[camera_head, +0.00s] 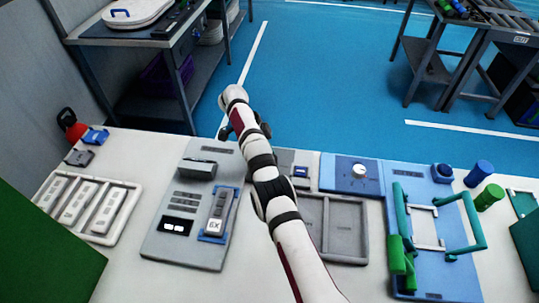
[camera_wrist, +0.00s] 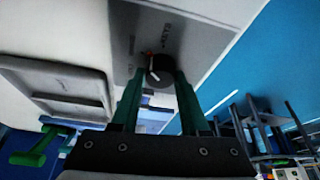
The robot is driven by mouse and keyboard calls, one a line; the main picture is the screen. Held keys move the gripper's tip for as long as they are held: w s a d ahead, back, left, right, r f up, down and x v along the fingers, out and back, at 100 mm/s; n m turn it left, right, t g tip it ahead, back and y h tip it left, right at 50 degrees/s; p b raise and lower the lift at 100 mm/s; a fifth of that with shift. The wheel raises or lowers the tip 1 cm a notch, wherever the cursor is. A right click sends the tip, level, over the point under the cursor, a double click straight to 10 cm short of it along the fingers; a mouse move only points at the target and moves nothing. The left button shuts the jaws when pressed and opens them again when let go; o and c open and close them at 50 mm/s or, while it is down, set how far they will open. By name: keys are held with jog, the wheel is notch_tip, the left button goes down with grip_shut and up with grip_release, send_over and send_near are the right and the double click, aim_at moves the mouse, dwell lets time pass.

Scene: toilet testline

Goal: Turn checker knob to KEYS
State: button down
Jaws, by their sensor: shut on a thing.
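The checker (camera_head: 158,245) is a grey panel left of my arm in the head view. Its knob is hidden there by my arm. In the wrist view the dark round knob (camera_wrist: 152,64) stands on the light grey panel face (camera_wrist: 205,25), with a small red-orange and white mark on it. My gripper (camera_wrist: 160,77) has its two green fingers shut on the knob, one on each side. Small printed labels show near the knob, but I cannot read them surely, so I cannot tell which one the mark points to.
A remote-like device in a blue holder (camera_head: 202,238) sits on the checker's lower right. A white tray with several light bars (camera_head: 134,212) lies to the left. A grey divided tray (camera_head: 362,258) and a blue fixture with green handles (camera_head: 462,285) lie to the right.

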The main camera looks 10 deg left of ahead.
jog(key=shift+c, duration=2)
grip_release()
